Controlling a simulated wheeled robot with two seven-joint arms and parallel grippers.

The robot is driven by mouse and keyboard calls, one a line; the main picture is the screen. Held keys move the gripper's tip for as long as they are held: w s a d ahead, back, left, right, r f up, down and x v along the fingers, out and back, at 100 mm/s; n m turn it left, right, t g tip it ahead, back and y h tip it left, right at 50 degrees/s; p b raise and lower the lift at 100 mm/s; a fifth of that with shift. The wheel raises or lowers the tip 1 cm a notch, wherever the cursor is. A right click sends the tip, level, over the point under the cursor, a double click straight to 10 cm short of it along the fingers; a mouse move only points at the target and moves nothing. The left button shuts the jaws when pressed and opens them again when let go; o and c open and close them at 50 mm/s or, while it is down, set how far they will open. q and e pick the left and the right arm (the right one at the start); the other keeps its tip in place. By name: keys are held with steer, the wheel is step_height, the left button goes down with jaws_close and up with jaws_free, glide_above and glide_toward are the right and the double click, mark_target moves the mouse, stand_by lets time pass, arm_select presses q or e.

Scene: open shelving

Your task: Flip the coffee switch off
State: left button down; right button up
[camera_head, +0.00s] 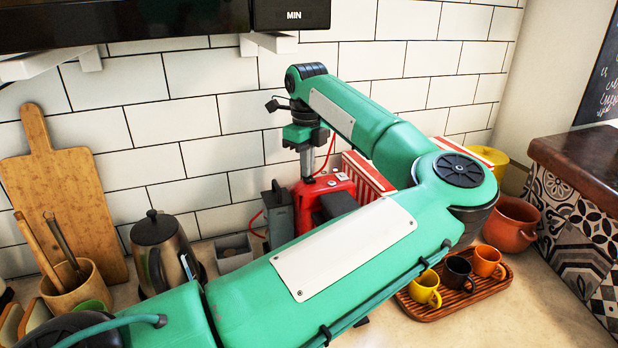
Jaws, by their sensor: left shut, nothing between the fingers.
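The red coffee machine (340,186) stands on the counter against the tiled wall, with grey and dark parts at its front left. My left arm reaches across the picture, covering the machine's lower right part. My left gripper (307,176) points down, shut and empty, with its tips at the top of the machine. I cannot tell whether the tips touch it. The coffee switch cannot be made out; the gripper or arm may hide it. My right gripper is not in view.
A metal kettle (158,250), a utensil cup (77,291) and a cutting board (62,195) stand left. A wooden tray (425,313) with small cups, a clay pot (512,222) and a yellow pot (491,159) stand right. A dark appliance (150,18) hangs above. The right front counter is clear.

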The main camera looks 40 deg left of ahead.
arm_select(q)
steer(key=shift+r+p, duration=1.45)
steer(key=shift+r, duration=1.95)
